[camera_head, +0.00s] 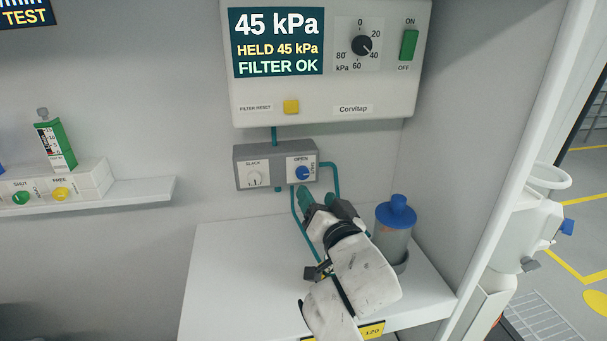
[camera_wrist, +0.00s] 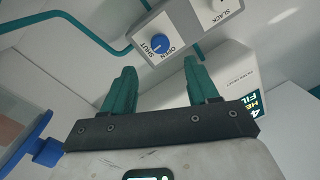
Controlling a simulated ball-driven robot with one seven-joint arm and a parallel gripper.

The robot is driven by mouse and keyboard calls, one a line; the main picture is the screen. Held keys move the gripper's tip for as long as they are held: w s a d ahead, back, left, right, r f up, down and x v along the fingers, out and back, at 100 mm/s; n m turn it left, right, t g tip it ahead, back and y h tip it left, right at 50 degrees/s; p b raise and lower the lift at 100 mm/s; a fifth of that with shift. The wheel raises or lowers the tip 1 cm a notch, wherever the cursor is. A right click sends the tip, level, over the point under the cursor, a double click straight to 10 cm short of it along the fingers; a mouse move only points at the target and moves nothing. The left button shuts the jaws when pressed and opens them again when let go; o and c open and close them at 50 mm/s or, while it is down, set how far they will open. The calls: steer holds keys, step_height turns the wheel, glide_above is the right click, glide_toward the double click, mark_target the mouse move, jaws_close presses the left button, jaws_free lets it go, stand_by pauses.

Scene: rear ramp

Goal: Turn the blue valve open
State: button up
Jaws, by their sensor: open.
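The blue valve (camera_head: 302,172) is a round knob on the right plate of a small grey box, with the words OPEN above it and SHUT at its right. Its pale pointer mark seems to lie toward SHUT. The valve also shows in the wrist view (camera_wrist: 160,44), just beyond and between my fingertips. My gripper (camera_head: 318,198) is just below the box, its green fingers apart with nothing between them. In the wrist view my gripper (camera_wrist: 158,72) is open and its fingers do not touch the valve.
A white SLACK dial (camera_head: 254,178) sits left of the valve. The Corvitap panel (camera_head: 330,100) above reads 45 kPa, HELD 45 kPa, FILTER OK. Teal tubes (camera_head: 336,180) run beside the box. A blue-capped bottle (camera_head: 396,225) stands right of my gripper on a white shelf (camera_head: 215,270).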

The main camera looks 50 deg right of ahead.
mark_target(304, 175)
steer(key=p+x, duration=0.1)
steer(key=x, duration=0.8)
steer(key=shift+w+d, duration=0.1)
steer(key=shift+d, duration=0.05)
steer(key=c, duration=1)
